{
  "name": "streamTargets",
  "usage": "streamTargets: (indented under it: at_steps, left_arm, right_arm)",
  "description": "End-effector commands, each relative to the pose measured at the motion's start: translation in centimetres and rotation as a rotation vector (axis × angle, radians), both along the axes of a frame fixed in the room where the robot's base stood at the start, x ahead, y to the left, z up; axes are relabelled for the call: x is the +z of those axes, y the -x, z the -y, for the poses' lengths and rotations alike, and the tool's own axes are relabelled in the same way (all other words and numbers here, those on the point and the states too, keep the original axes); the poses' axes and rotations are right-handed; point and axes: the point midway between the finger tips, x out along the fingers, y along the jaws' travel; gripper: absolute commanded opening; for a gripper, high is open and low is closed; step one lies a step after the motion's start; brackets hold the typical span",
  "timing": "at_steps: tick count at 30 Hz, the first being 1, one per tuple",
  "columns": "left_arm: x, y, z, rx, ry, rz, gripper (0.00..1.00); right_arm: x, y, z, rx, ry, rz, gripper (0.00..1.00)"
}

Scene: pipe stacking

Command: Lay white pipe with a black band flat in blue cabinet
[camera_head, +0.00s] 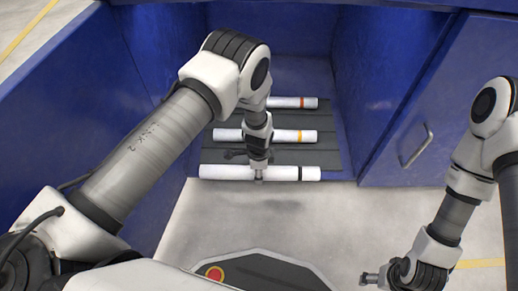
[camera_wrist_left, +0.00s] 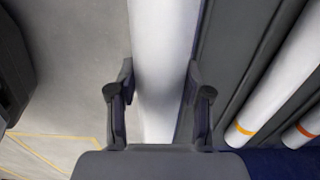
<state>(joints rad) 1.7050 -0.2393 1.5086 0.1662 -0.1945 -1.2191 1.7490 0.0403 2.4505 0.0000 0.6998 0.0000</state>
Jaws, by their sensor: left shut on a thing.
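A white pipe with a black band (camera_head: 225,172) lies level across the front edge of the blue cabinet (camera_head: 282,38); its band shows near its right end. My left gripper (camera_head: 258,174) is shut on this pipe near its middle. In the left wrist view the pipe (camera_wrist_left: 165,60) runs between the two fingers, and its band is out of sight. I cannot tell whether the pipe touches the cabinet floor (camera_head: 275,154). My right gripper (camera_head: 370,279) hangs low at the right, away from the pipes; its jaw state is unclear.
A pipe with a yellow-orange band (camera_head: 280,135) and one with a red-orange band (camera_head: 285,102) lie parallel farther back on the dark ridged floor. Blue walls close in both sides. A door with a handle (camera_head: 415,145) stands at right.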

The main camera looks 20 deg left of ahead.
Motion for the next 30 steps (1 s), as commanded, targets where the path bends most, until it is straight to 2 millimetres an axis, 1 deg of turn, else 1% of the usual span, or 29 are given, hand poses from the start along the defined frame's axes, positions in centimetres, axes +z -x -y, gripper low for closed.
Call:
streamTargets:
  at_steps: [1, 6, 9, 13, 14, 15, 16, 18, 20, 21, 25, 29, 30]
  left_arm:
    - [-1.3, -1.7, -0.8, 0.005, 0.002, 0.006, 0.04]
    - [-1.5, -6.3, -3.1, 0.004, 0.002, 0.006, 0.04]
    - [-1.3, -7.9, -3.9, 0.004, 0.0, 0.002, 0.04]
    - [-1.3, -9.2, -4.6, 0.003, -0.001, 0.002, 0.04]
    - [-1.9, -9.3, -4.7, 0.002, -0.001, 0.0, 0.04]
    - [-3.0, -9.2, -4.6, 0.002, 0.0, -0.002, 0.04]
    - [-3.7, -9.1, -4.6, 0.002, 0.0, -0.002, 0.04]
    - [-4.7, -9.2, -4.6, 0.002, 0.0, -0.001, 0.04]
    - [-4.8, -9.2, -4.6, 0.002, 0.0, 0.0, 0.04]
    - [-4.5, -9.2, -4.6, 0.002, 0.0, 0.0, 0.0]
    - [-4.4, -9.2, -4.6, 0.002, 0.0, 0.0, 0.0]
    - [-4.8, -9.2, -4.6, 0.002, 0.0, -0.001, 0.0]
    - [-4.8, -9.1, -4.6, 0.002, 0.0, -0.001, 0.53]
  right_arm:
    - [-2.2, 0.0, 0.0, 0.0, 0.0, 0.0, 0.75]
    - [-4.9, -0.1, 0.0, -0.003, 0.0, 0.003, 0.75]
    - [-5.5, -0.2, 0.1, -0.005, 0.001, 0.005, 0.75]
    - [-6.3, -0.3, 0.1, -0.007, 0.001, 0.007, 0.75]
    - [-6.8, -0.3, 0.1, -0.008, 0.001, 0.008, 0.75]
    - [-7.7, -0.4, 0.1, -0.009, 0.001, 0.009, 0.75]
    - [-8.2, -0.4, 0.1, -0.01, 0.001, 0.01, 0.75]
    - [-9.1, -0.4, 0.1, -0.012, 0.001, 0.01, 0.75]
    - [-9.0, -0.4, 0.2, -0.013, 0.002, 0.011, 0.75]
    - [-8.8, -0.4, 0.2, -0.013, 0.002, 0.011, 0.75]
    - [-8.6, -0.5, 0.1, -0.013, 0.001, 0.012, 0.75]
    - [-8.9, -0.5, 0.2, -0.013, 0.001, 0.012, 0.75]
    - [-8.9, -0.4, 0.2, -0.013, 0.001, 0.012, 0.75]
